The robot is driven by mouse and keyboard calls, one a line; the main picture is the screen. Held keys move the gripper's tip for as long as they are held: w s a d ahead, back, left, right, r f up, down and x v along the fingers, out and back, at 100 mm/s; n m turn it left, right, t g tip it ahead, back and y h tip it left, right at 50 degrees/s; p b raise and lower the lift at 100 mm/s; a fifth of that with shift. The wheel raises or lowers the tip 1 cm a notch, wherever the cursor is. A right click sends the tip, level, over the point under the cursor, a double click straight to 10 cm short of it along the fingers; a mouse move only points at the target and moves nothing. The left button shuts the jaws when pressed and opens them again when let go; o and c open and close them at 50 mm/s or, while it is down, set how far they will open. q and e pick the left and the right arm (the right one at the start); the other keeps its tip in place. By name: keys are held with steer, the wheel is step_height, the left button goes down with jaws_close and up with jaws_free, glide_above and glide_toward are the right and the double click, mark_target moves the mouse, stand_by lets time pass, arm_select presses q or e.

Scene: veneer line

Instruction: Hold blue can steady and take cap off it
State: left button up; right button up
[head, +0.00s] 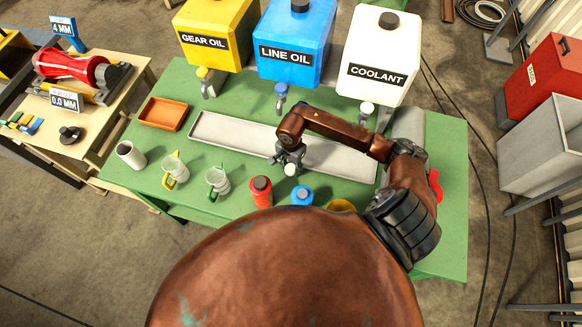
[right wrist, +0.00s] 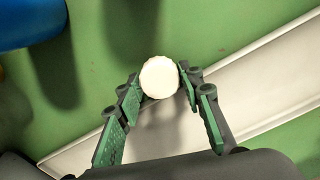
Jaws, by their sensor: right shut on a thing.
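The blue can (head: 302,197) stands on the green table near its front edge, partly hidden at its base by my own body. Its top is too small to read clearly. My right gripper (head: 290,163) is over the front of the long tray, behind and left of the can and apart from it. It is shut on a white round cap (right wrist: 159,77), held between the fingertips; the cap also shows in the head view (head: 291,170). A blue rounded shape (right wrist: 28,24), probably the can, is cut off at the wrist view's upper left. My left gripper is not in view.
A red can (head: 261,192) stands left of the blue can. A yellow thing (head: 341,205) to the right is mostly hidden. The long grey tray (head: 228,132) lies behind, below the dispensers' taps. Glass mugs (head: 217,182) and a white cup (head: 131,155) stand left.

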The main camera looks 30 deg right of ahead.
steer(key=shift+f, duration=0.6)
steer(key=shift+f, duration=0.15)
steer(key=o, duration=1.3)
